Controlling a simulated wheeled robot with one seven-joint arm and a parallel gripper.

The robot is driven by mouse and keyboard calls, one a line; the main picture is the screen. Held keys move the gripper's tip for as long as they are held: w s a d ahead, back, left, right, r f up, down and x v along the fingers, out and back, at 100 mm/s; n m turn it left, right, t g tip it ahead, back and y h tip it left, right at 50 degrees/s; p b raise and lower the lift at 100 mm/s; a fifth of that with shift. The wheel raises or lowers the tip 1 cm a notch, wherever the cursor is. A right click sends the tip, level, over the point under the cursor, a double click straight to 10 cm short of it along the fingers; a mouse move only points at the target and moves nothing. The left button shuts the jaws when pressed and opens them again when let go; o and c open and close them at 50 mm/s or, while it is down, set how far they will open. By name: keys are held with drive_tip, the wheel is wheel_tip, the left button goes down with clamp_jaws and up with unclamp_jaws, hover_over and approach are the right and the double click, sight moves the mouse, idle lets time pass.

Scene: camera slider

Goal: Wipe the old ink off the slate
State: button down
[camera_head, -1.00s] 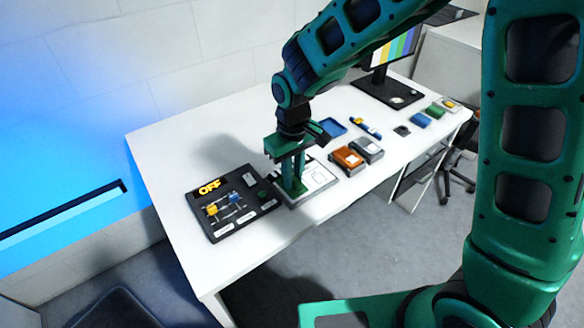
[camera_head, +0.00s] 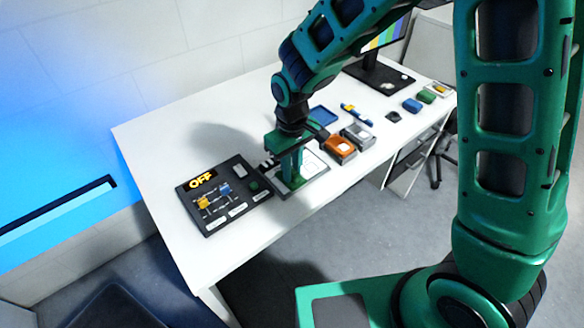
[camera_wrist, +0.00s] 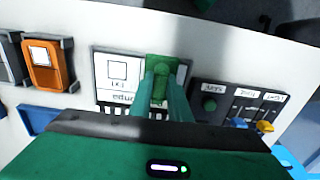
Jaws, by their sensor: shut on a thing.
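The slate (camera_head: 315,164) is a white board in a grey frame near the table's front edge. In the wrist view the slate (camera_wrist: 103,81) shows an outlined square and dark lettering on its white face. My gripper (camera_head: 291,178) is over the slate's left part. In the wrist view my gripper (camera_wrist: 164,92) is shut on a green wiper (camera_wrist: 162,63) with a rounded grip. The wiper is at the slate's end beside the black control panel and seems to rest on it. It and my fingers hide that part of the slate.
The black control panel (camera_head: 222,197), with an "OFF" sign and sliders, is just left of the slate. Orange (camera_head: 339,149) and grey (camera_head: 358,136) boxes stand to its right. A blue tray (camera_head: 323,115) lies behind. The table's left rear is clear.

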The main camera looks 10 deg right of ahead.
sight(284, 183)
drive_tip(key=shift+a, duration=0.2)
drive_tip(key=shift+s+a+f, duration=0.1)
drive_tip(key=shift+s+a, duration=0.55)
drive_tip(key=shift+a, duration=0.25)
wheel_tip(284, 183, up, 2)
drive_tip(key=shift+r, duration=3.1)
